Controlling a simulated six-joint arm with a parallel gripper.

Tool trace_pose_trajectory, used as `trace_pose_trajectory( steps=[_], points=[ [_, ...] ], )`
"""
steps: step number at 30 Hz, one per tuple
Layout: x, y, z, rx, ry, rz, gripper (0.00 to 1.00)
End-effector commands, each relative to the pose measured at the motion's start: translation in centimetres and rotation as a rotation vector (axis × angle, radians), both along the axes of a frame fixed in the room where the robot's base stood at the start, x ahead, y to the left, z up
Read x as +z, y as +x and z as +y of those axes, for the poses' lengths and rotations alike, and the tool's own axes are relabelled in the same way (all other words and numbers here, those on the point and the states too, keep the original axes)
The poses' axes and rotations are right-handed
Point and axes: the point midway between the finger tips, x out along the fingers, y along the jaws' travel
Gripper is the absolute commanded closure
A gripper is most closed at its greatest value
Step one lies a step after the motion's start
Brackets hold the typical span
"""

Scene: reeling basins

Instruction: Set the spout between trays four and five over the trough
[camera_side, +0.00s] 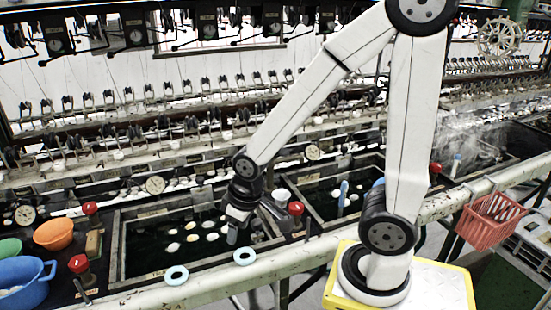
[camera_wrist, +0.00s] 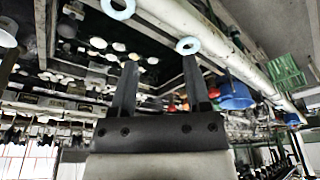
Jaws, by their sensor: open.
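My gripper (camera_side: 258,228) hangs over the front right part of a dark, water-filled basin (camera_side: 118,245) with several pale cocoons floating in it. In the wrist view my gripper (camera_wrist: 160,66) has its two dark fingers well apart with nothing between them. A short dark rod (camera_side: 307,230) stands at the basin's right front corner, near a red knob (camera_side: 296,208). A similar dark rod (camera_side: 82,291) stands at the left front corner. I cannot tell which part is the spout, and no readable tray numbers or clear trough show.
Two pale blue rings (camera_side: 176,275) (camera_side: 244,256) lie along the front rail (camera_side: 290,262). Blue (camera_side: 22,284) and orange (camera_side: 54,234) bowls stand at left. More basins (camera_side: 320,190) lie to the right. A red basket (camera_side: 490,220) hangs at right. Reeling machinery fills the back.

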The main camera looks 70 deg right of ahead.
Motion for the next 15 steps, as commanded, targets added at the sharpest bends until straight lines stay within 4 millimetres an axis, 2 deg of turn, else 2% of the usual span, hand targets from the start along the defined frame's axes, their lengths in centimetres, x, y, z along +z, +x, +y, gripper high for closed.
trace_pose_trajectory(
  steps=[3, 15],
  points=[
    [1.5, 0.1, 0.0, 0.000, 0.000, -0.007, 0.39],
    [4.9, 0.0, 0.0, 0.000, 0.000, -0.003, 0.39]
  ],
)
